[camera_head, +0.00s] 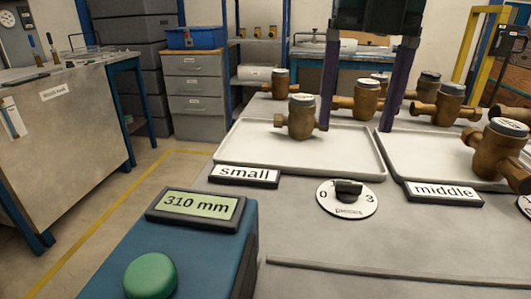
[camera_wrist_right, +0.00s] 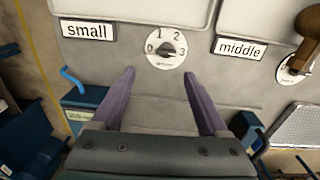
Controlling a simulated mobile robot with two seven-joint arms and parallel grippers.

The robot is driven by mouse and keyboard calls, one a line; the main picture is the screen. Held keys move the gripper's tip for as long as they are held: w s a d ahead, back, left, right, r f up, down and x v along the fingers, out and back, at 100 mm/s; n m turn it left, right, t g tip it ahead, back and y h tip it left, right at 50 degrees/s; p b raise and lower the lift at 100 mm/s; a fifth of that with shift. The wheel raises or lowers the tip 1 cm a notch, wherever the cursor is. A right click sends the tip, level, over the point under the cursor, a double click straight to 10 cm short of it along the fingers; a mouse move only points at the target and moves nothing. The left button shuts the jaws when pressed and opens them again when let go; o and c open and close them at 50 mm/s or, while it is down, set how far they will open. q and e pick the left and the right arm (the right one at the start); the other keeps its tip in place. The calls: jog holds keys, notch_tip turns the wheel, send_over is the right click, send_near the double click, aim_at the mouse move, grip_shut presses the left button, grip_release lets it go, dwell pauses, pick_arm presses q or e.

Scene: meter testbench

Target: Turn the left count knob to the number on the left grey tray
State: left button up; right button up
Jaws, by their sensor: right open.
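In the right wrist view the knob (camera_wrist_right: 167,50) shows 0, 1, 2 and 3. Its handle lies roughly sideways between 0 and 3; which end points is unclear. The left grey tray (camera_head: 235,152), behind the "small" label, holds one brass meter (camera_head: 302,118). My right gripper (camera_head: 357,129) is open and empty above the bench; in the wrist view its purple fingers (camera_wrist_right: 158,73) stand apart, with the knob ahead between them. My left gripper is not in view.
A second tray (camera_head: 395,160) with brass meters stands right, behind the "middle" label (camera_head: 443,190); its knob (camera_wrist_right: 296,68) shows in the wrist view. A blue box with a "310 mm" display (camera_head: 197,204) and green button (camera_head: 150,276) stands front left. The bench around the left knob is clear.

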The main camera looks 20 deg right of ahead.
aim_at(349, 183)
jog(key=f, duration=0.9)
jog(key=shift+s+d+f, duration=0.1)
jog(key=shift+d+f, duration=0.25)
jog(key=shift+d, duration=0.05)
grip_shut()
